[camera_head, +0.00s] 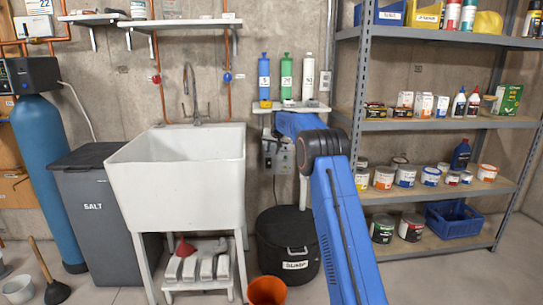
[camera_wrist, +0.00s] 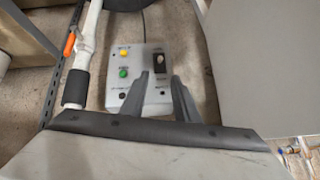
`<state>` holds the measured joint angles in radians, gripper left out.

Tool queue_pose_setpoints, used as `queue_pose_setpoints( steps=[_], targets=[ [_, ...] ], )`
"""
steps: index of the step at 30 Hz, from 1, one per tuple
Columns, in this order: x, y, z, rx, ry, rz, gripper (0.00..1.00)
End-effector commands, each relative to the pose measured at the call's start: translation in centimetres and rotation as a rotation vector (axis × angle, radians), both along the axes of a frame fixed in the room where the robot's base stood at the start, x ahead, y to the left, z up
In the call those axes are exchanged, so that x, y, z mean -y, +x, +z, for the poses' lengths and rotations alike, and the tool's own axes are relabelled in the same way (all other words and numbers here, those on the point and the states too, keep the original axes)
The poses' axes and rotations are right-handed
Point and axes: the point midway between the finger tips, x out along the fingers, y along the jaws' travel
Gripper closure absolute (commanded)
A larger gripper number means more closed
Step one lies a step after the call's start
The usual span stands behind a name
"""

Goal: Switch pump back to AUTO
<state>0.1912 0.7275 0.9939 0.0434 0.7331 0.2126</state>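The pump control box is a light grey panel on the wall, partly behind my blue arm in the head view (camera_head: 270,158). Contact cannot be told.
A black lidded tub marked SUMP (camera_head: 286,245) stands on the floor below the box. A white sink (camera_head: 180,170) is to the left, and a loaded metal shelf (camera_head: 450,125) to the right. A small shelf with bottles (camera_head: 290,107) is above. A white pipe (camera_wrist: 85,45) runs beside the box.

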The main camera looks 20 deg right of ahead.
Motion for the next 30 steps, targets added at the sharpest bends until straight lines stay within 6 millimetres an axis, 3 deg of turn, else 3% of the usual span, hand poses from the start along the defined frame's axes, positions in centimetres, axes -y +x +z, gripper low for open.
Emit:
queue_pose_setpoints(
  steps=[9, 26, 30],
  targets=[
    [-0.3, -2.2, 2.7, 0.001, 0.000, 0.000, 0.72],
    [-0.4, -2.4, 2.9, 0.000, 0.000, 0.000, 0.72],
    [-1.0, -3.5, 3.9, -0.004, -0.002, 0.007, 0.72]
  ],
)
